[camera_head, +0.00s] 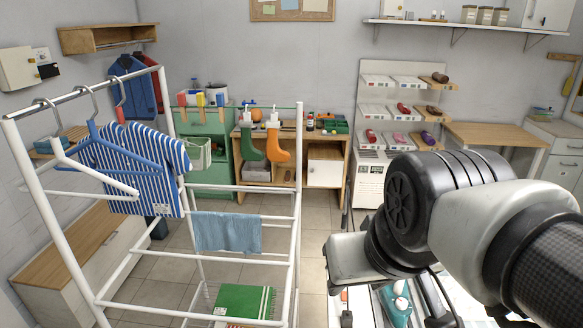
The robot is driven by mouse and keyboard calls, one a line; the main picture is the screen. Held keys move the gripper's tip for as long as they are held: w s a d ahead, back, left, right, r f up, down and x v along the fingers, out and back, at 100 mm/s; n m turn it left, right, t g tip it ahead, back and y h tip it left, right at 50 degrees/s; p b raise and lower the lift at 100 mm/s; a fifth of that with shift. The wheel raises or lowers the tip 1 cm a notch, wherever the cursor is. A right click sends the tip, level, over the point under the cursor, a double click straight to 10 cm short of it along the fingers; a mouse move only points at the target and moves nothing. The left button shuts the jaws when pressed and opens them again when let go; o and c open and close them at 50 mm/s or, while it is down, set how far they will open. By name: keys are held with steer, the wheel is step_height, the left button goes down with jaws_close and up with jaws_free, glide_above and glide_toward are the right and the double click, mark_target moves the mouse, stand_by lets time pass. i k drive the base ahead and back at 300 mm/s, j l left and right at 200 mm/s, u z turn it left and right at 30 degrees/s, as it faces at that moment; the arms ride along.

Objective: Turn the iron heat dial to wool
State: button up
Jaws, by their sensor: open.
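A teal iron (398,302) with a pale upper part shows at the bottom edge, below my arm. Only part of it is in view, and its heat dial and markings cannot be made out. Dark parts of my gripper (438,308) show at the bottom edge, just right of the iron. The fingertips are not clear, and no held thing is seen. My arm comes in from the right and covers the area above and right of the iron.
A white drying rack (298,190) with a striped shirt (125,165) and blue cloth (227,232) stands at left. Behind are a green cabinet (208,165), a wooden shelf unit (325,172) and a shoe display (390,112). Tiled floor (312,260) is clear between rack and arm.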

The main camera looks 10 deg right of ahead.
mark_target(402, 304)
steer(key=k+l+z, duration=0.2)
steer(key=l, duration=0.2)
steer(key=l+z, duration=0.2)
steer(key=l, duration=0.2)
steer(key=i, duration=0.35)
steer(key=k+j+z, duration=0.45)
steer(key=k+j, duration=0.2)
steer(key=k, duration=0.15)
steer(key=i+l, duration=0.3)
steer(key=i, duration=0.15)
steer(key=i+l+u, duration=0.1)
steer(key=i+l, duration=0.15)
steer(key=i, duration=0.15)
